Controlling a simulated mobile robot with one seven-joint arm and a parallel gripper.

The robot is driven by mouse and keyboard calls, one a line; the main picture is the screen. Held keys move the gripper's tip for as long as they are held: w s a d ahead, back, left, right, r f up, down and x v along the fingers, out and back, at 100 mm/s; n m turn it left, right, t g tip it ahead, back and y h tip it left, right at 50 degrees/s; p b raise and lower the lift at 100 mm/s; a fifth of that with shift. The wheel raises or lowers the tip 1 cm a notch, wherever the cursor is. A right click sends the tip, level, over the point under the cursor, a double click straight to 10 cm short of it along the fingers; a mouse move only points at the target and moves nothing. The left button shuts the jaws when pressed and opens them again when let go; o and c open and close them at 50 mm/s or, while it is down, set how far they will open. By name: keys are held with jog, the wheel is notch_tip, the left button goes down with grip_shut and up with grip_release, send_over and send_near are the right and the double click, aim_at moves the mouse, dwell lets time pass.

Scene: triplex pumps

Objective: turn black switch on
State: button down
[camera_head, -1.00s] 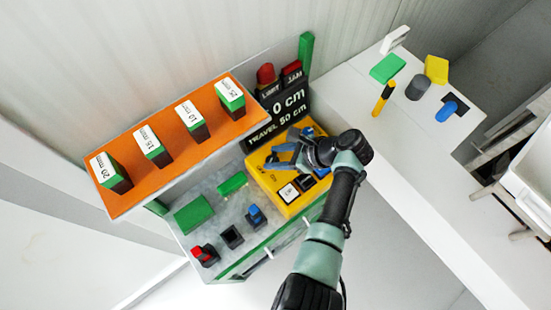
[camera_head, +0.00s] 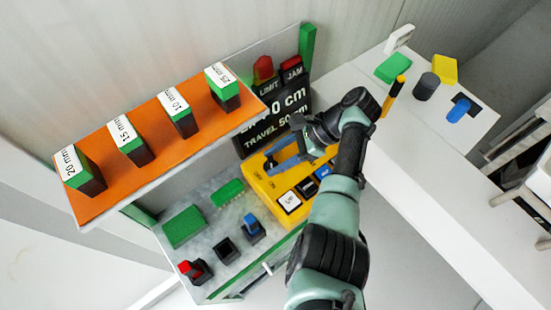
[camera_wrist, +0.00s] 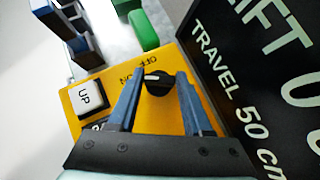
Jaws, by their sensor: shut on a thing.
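The black switch (camera_wrist: 158,83) is a round knob with a white mark, on the yellow control box (camera_head: 259,187). The box also shows in the wrist view (camera_wrist: 160,120). Faint ON and OFF labels are printed beside the knob, upside down in the wrist view. The white mark lies across its upper left part; I cannot tell exactly which label it points at. My gripper (camera_wrist: 160,76) has its two blue-grey fingers on either side of the knob, shut on it.
A white UP button (camera_wrist: 87,96) sits beside the switch. A black display panel (camera_head: 275,115) stands close behind the box. An orange shelf (camera_head: 150,160) with several labelled blocks hangs at the left. The white table (camera_head: 400,145) at the right has clear room at its front.

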jog(key=shift+c, duration=1.6)
grip_release()
jog(key=shift+s+r+p, duration=0.1)
jog(key=shift+p, duration=0.35)
